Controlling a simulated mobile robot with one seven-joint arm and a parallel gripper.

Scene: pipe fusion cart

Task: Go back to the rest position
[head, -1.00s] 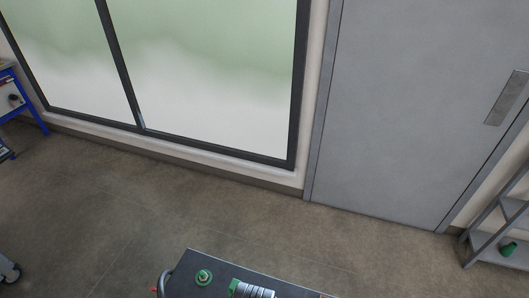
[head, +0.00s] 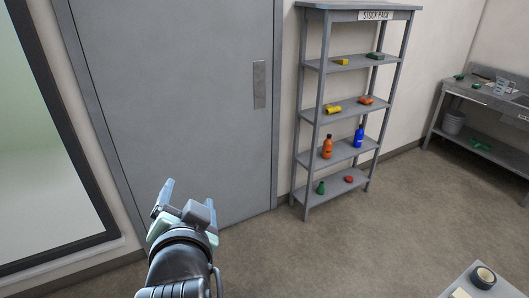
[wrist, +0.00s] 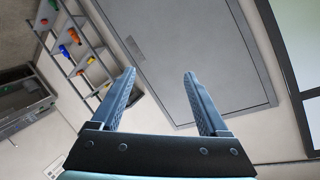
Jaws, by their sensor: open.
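My gripper (head: 180,195) is raised in the lower left of the head view, in front of the grey door. In the wrist view its two fingers (wrist: 158,90) stand apart with nothing between them but the door behind. It is open, empty and touches nothing that I can see.
A grey stock rack (head: 345,105) with bottles and small coloured parts stands right of the grey door (head: 180,80). A sink bench (head: 490,95) is at the far right. A table corner with a roll (head: 484,277) shows at the lower right. The floor between is clear.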

